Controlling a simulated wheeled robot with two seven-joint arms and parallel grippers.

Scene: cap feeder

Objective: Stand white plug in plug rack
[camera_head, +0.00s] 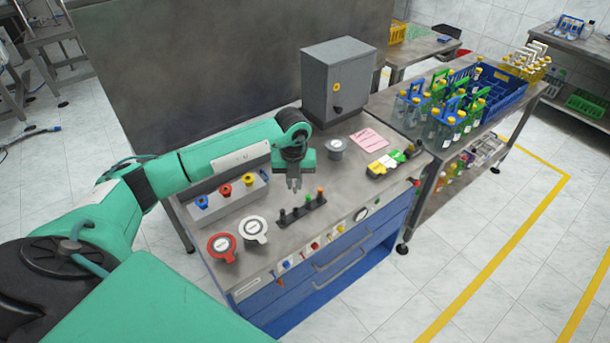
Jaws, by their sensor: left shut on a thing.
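My left gripper (294,185) points down over the middle of the table, just above and behind the plug rack. It is shut on a small pale thing, the white plug as far as I can tell; the fingers mostly hide it. The plug rack (302,209) is a low black bar on the table. A black plug stands at its left end, and a green plug (308,198) and an orange plug (320,191) stand toward its right end. The gripper appears apart from the rack. My right gripper is not in view.
A grey box with blue, red and yellow knobs (225,188) stands left of the gripper. A red-rimmed pot (222,247) and a white pot (254,229) stand at front left. A grey cabinet (338,80) is behind.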

